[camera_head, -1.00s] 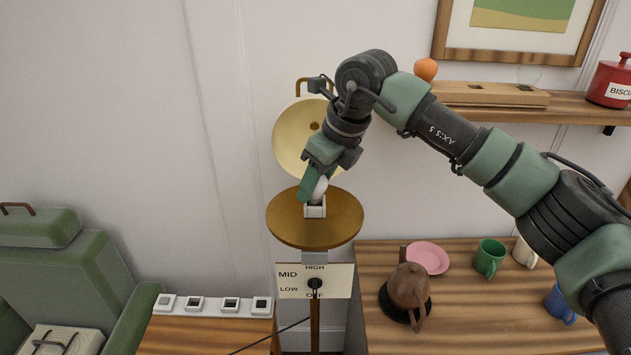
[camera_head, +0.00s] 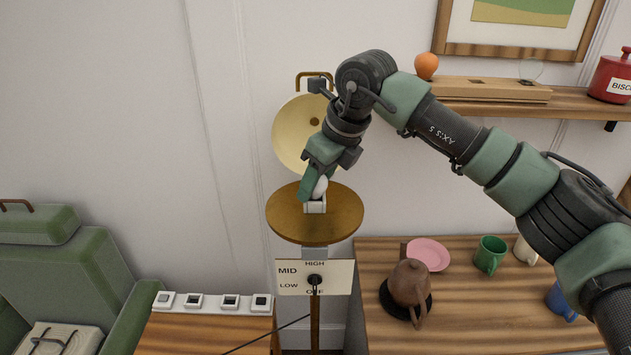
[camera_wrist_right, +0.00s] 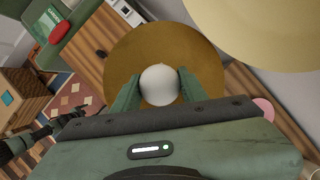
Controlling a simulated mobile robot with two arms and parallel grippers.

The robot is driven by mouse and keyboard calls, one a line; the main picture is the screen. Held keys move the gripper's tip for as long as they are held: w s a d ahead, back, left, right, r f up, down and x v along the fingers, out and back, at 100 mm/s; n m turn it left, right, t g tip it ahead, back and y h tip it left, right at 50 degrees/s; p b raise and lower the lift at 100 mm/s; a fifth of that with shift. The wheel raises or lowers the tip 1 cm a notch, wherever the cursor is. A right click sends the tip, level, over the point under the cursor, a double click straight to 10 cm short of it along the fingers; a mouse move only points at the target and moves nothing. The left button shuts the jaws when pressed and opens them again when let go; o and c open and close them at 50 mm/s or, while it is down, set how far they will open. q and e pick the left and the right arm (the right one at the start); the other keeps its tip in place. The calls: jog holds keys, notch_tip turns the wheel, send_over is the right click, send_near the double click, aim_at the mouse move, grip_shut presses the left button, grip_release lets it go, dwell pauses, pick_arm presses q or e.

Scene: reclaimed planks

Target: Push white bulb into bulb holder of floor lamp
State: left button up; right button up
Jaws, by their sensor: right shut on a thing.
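The white bulb (camera_head: 320,187) is between the fingers of my right gripper (camera_head: 312,190), which is shut on it. In the right wrist view the bulb (camera_wrist_right: 159,85) shows between both green fingertips. The bulb sits directly above the white bulb holder (camera_head: 315,207) on the floor lamp's round brass plate (camera_head: 285,222). Its lower end meets or enters the holder; the gripper partly hides this, so I cannot tell how deep it is. The lamp's cream shade (camera_head: 296,135) is tilted open behind the gripper.
A switch panel (camera_head: 290,287) is on the lamp's post below the plate. A wooden table at right holds a brown teapot (camera_head: 408,284), pink plate (camera_head: 428,253) and green mug (camera_head: 490,255). A shelf (camera_head: 560,103) is behind my right arm. A green armchair (camera_head: 75,270) stands at left.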

jog(key=o, duration=1.4)
